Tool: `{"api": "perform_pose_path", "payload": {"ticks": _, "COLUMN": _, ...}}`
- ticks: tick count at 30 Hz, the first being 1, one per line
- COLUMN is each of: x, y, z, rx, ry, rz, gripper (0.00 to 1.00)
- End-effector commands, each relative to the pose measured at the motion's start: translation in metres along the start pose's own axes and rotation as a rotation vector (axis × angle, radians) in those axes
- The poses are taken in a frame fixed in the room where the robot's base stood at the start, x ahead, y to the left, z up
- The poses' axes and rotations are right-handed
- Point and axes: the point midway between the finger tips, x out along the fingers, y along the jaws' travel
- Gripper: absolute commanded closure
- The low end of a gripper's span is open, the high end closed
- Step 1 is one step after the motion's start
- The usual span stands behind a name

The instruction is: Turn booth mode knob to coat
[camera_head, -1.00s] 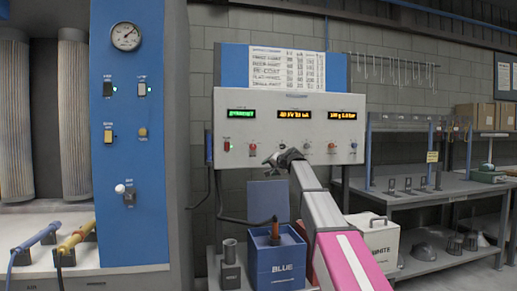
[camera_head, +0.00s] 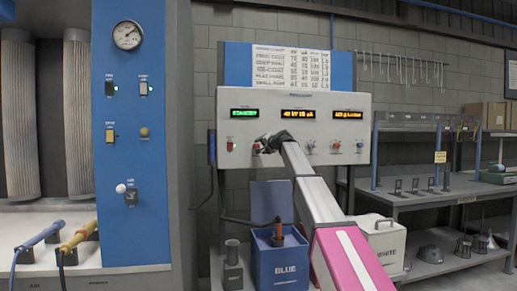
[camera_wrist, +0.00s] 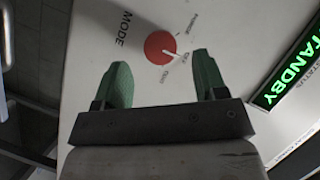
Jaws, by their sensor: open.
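The mode knob (camera_wrist: 160,48) is a round red dial with a white pointer on a pale panel, beside the word MODE. Its pointer aims to the right in the wrist view, among small labels that are hard to read. My gripper (camera_wrist: 162,66) has its green fingers open, one to each side of the knob's lower edge in that view. I cannot tell whether they touch it. In the head view my gripper (camera_head: 264,146) is at the left part of the control panel (camera_head: 350,103) and mostly hides the knob.
A green STANDBY display (camera_wrist: 290,70) is right of the knob in the wrist view. Other small knobs, such as a blue one (camera_head: 360,147), line the panel. A blue box (camera_head: 280,267) and a white box (camera_head: 383,243) stand below. A workbench (camera_head: 430,201) is at right.

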Motion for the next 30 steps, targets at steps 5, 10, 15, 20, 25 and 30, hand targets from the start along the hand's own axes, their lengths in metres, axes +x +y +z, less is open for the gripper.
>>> {"api": "perform_pose_path", "payload": {"ticks": 5, "x": 0.026, "y": 0.000, "z": -0.001, "rx": 0.000, "ry": 0.000, "rz": 0.000, "gripper": 0.35}}
{"api": "perform_pose_path", "payload": {"ticks": 10, "x": 0.032, "y": 0.000, "z": -0.001, "rx": -0.001, "ry": 0.001, "rz": 0.000, "gripper": 0.35}}
{"api": "perform_pose_path", "payload": {"ticks": 15, "x": 0.031, "y": 0.000, "z": 0.000, "rx": -0.001, "ry": 0.001, "rz": 0.001, "gripper": 0.35}}
{"api": "perform_pose_path", "payload": {"ticks": 20, "x": 0.031, "y": 0.000, "z": 0.000, "rx": -0.001, "ry": 0.001, "rz": 0.001, "gripper": 0.83}}
{"api": "perform_pose_path", "payload": {"ticks": 25, "x": 0.031, "y": 0.000, "z": 0.000, "rx": 0.001, "ry": 0.000, "rz": 0.000, "gripper": 0.83}}
{"api": "perform_pose_path", "payload": {"ticks": 30, "x": 0.031, "y": 0.001, "z": 0.000, "rx": 0.022, "ry": 0.002, "rz": -0.012, "gripper": 0.83}}
